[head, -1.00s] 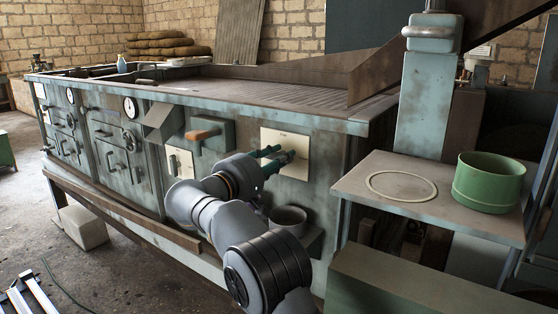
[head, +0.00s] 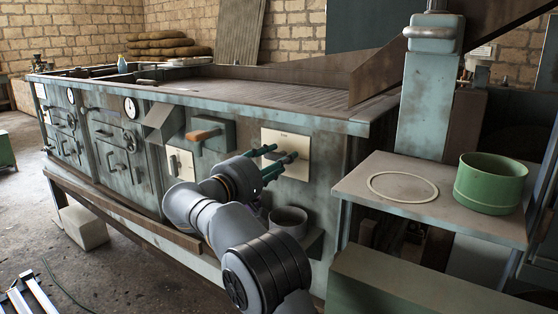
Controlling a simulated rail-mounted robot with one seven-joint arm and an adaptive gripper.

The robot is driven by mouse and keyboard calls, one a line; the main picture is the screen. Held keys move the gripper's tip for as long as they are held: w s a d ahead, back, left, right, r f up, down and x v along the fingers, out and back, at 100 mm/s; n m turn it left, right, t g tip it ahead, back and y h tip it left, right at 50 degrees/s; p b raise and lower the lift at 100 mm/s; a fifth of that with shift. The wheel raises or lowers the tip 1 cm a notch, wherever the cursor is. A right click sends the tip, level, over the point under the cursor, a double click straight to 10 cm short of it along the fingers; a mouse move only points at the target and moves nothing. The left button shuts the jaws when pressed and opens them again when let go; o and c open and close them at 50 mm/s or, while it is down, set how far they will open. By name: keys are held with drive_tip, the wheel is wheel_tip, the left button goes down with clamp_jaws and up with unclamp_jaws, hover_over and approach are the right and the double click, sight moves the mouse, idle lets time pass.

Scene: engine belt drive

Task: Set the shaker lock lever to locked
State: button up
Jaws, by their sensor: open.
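My gripper (head: 285,152) is at the front of the machine, its two dark green fingers apart and pointing at a cream plate (head: 299,142) with small lettering at its top. The fingers cover part of this plate; I cannot make out a lever between them or tell whether they touch it. An orange-handled lever (head: 203,134) sits on a teal box to the left, clear of my gripper. A smaller cream plate (head: 181,163) with a dark, slim part on it is below that box. I cannot tell from the picture which part is the shaker lock lever.
A grey round cup (head: 289,220) is fixed below the cream plate, close to my arm. At the right, a shelf (head: 385,210) carries a flat ring (head: 402,187) and a green pot (head: 489,183). A dark ledge (head: 125,211) runs along the machine's lower front.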

drive_tip(key=v, duration=1.1)
drive_tip(key=shift+s, duration=0.25)
drive_tip(key=shift+a, duration=0.1)
drive_tip(key=x, duration=1.2)
